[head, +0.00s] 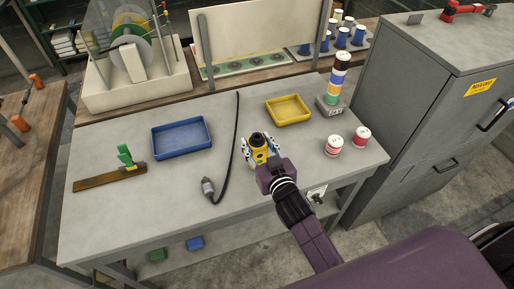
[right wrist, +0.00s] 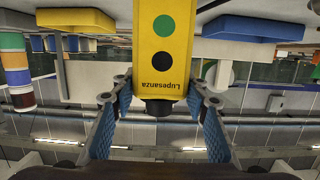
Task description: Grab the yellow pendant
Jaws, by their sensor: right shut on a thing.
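The yellow pendant (head: 259,154) is in my right gripper (head: 262,157), above the middle of the grey workbench (head: 110,215) in the head view. In the right wrist view, the pendant (right wrist: 146,50) stands between the blue-padded fingers of my right gripper (right wrist: 160,104). Its face shows a green and a black round button, the word "Lupesanza" and a dark end piece. My right gripper is shut on it. In the head view the fingers and wrist hide part of the pendant. My left gripper is not in view.
A blue tray (head: 154,150), a yellow tray (head: 271,114), a black cable (head: 236,130), two red-and-white spools (head: 333,147) and a stacked signal tower (head: 336,80) are on the bench. A grey cabinet (head: 400,100) stands at right.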

